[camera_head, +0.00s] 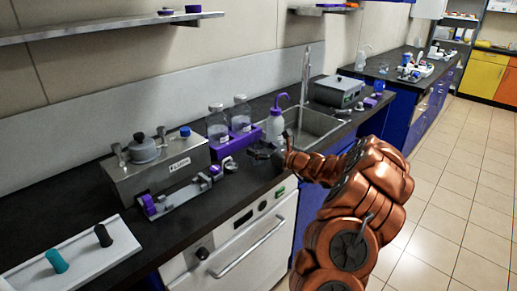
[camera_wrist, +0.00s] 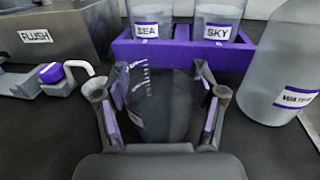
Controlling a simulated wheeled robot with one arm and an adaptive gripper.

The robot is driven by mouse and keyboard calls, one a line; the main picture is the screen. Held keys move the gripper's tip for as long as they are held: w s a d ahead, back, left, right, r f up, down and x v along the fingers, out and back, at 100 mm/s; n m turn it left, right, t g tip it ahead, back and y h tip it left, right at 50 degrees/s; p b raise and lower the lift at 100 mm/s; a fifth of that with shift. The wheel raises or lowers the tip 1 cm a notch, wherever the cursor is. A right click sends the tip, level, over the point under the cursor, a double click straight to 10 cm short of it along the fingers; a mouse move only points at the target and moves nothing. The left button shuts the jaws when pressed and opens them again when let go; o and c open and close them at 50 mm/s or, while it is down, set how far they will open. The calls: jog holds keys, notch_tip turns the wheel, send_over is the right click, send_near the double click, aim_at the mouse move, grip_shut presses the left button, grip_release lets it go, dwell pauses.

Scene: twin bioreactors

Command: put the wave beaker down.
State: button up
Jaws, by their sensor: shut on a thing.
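My gripper (camera_wrist: 163,100) is shut on a clear glass beaker (camera_wrist: 165,110), with one finger on each side of it. The beaker has white graduation marks and a purple-edged label at its left, which is too oblique to read. I cannot tell whether its base touches the dark counter (camera_wrist: 262,150). In the head view my gripper (camera_head: 264,152) is over the counter's front part, before the purple rack, and the beaker is hard to make out there.
Just beyond is a purple rack (camera_wrist: 185,52) with a SKY bottle (camera_wrist: 218,18) and another bottle (camera_wrist: 150,16). A WATER wash bottle (camera_wrist: 283,65) stands close at right, a FLUSH box (camera_wrist: 60,35) at left. A sink (camera_head: 305,128) lies beyond the wash bottle.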

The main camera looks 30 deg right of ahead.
jog(key=shift+f, duration=0.2)
jog(key=o, duration=1.3)
jog(key=shift+r, duration=0.1)
jog(key=shift+r, duration=0.15)
jog(key=b+v, duration=0.1)
jog(key=v, duration=1.1)
